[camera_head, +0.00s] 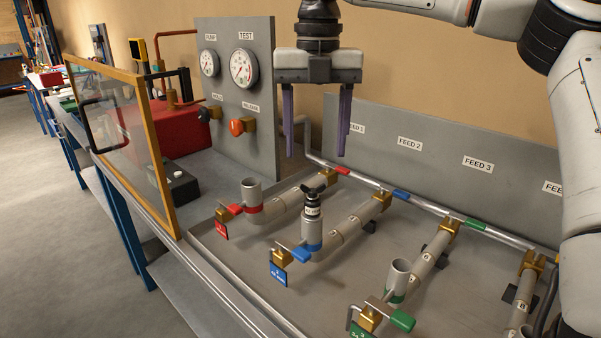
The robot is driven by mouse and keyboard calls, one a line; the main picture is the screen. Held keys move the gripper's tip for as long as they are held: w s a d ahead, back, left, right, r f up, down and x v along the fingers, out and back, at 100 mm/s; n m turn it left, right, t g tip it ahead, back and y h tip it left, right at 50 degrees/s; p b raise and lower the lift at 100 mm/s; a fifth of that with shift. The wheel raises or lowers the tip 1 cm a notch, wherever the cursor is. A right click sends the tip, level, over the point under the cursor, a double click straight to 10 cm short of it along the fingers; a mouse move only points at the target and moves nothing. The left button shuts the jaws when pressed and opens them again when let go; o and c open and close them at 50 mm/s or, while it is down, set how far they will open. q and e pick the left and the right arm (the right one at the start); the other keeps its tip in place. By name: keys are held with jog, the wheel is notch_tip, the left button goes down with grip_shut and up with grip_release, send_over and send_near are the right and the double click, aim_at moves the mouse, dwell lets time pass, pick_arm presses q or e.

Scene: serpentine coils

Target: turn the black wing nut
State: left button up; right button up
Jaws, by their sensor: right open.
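The black wing nut (314,190) sits on top of a plug in the upright grey pipe stub with the blue band (312,232), near the middle of the picture. My right gripper (315,154) points down above it with its two purple fingers spread apart and nothing between them. The fingertips are above the wing nut, apart from it in the picture. My left gripper is not in view.
A red-banded open stub (251,194) stands to the left and a green-banded one (398,280) to the right. Brass valves with coloured levers surround them. A gauge panel (238,95) and an orange-framed clear screen (125,135) stand at left.

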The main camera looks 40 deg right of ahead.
aim_at(313, 189)
notch_tip(313, 189, down, 7)
jog(key=shift+w+f, duration=0.1)
dwell(0.3)
jog(key=c, duration=1.1)
